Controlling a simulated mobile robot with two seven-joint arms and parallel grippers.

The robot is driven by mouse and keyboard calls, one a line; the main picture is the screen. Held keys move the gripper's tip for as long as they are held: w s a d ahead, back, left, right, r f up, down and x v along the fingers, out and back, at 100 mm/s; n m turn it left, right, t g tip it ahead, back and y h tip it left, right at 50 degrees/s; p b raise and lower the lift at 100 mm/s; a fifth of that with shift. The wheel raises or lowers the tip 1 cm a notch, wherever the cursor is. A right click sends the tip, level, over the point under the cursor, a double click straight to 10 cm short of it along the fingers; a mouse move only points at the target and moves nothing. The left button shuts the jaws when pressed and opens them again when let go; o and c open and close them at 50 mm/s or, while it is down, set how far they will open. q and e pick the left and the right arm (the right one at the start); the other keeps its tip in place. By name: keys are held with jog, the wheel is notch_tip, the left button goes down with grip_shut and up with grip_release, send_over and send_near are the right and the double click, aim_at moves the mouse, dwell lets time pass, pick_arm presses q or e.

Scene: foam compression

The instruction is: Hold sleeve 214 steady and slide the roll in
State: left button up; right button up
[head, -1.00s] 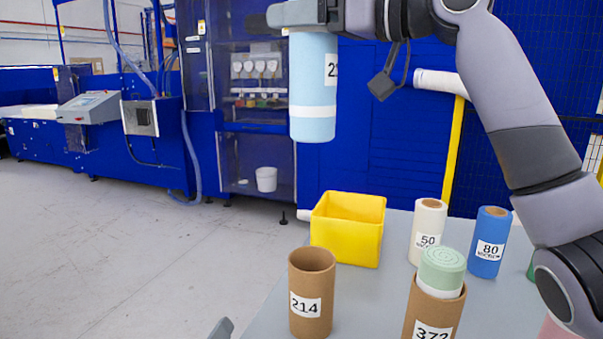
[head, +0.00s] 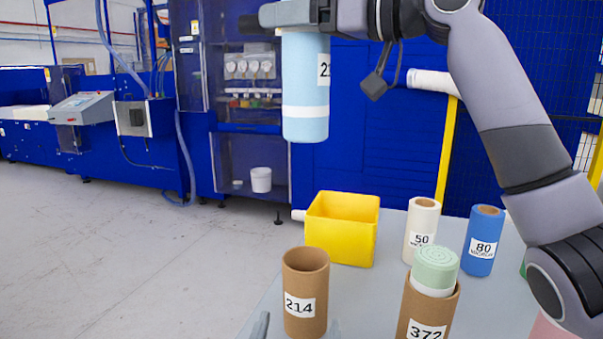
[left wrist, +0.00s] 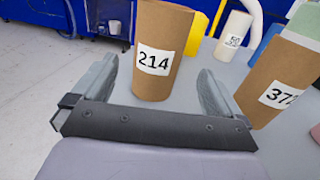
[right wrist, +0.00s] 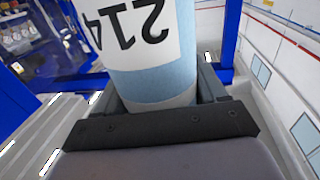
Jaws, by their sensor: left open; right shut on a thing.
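Sleeve 214 (head: 305,270) is an open brown cardboard tube standing upright on the grey table. It also shows in the left wrist view (left wrist: 155,75), ahead of and between the fingers of my left gripper (left wrist: 157,92), which is open. In the head view the left fingertips (head: 298,328) show at the bottom edge, on either side of the sleeve's base. My right gripper (head: 290,14) is shut on the light blue roll (head: 305,90), which hangs upright high above the table, above the sleeve. Its label 214 shows in the right wrist view (right wrist: 125,30).
Sleeve 372 (head: 415,310) with a green roll in it stands to the right. A yellow bin (head: 340,245), a white 50 roll (head: 422,225) and a blue 80 roll (head: 483,240) stand behind. Blue machines line the background.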

aim_at(306, 285)
pick_arm(q)
jog(key=w, duration=0.7)
jog(key=w+d, duration=0.1)
jog(key=w, duration=0.3)
jog(key=shift+d, duration=0.1)
jog(key=c, duration=0.8)
jog(key=shift+c, duration=0.2)
jog(key=shift+s, duration=0.1)
pick_arm(e)
notch_tip(306, 285, down, 12)
jog(key=shift+w+f, duration=0.1)
jog(key=shift+f, duration=2.75)
